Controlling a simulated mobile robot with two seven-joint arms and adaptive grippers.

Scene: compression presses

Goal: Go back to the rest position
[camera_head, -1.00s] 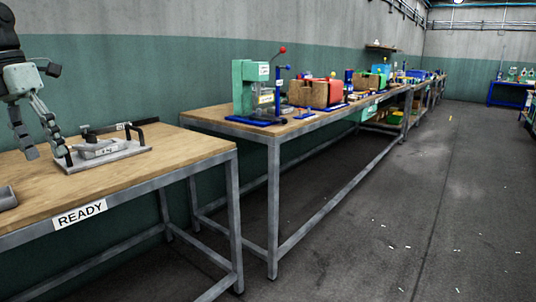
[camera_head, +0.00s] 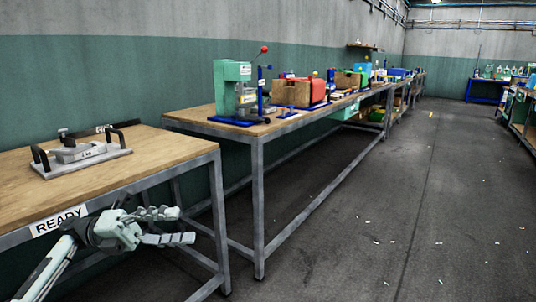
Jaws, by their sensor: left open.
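My left gripper (camera_head: 184,225) is in the lower left of the head view, its arm coming in from the bottom left corner. It is open and empty, with its two fingers pointing right. It appears in front of the near table's (camera_head: 155,147) front edge and legs, close to the READY label (camera_head: 58,221). A grey metal fixture (camera_head: 84,156) with black handles sits on that wooden tabletop, apart from the gripper. My right gripper does not show.
A second long workbench (camera_head: 202,116) holds a green press (camera_head: 232,84) with a red-knobbed lever, and several coloured machines behind it. Tables stand at the far right. The dark floor (camera_head: 390,200) between them is clear apart from small white scraps.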

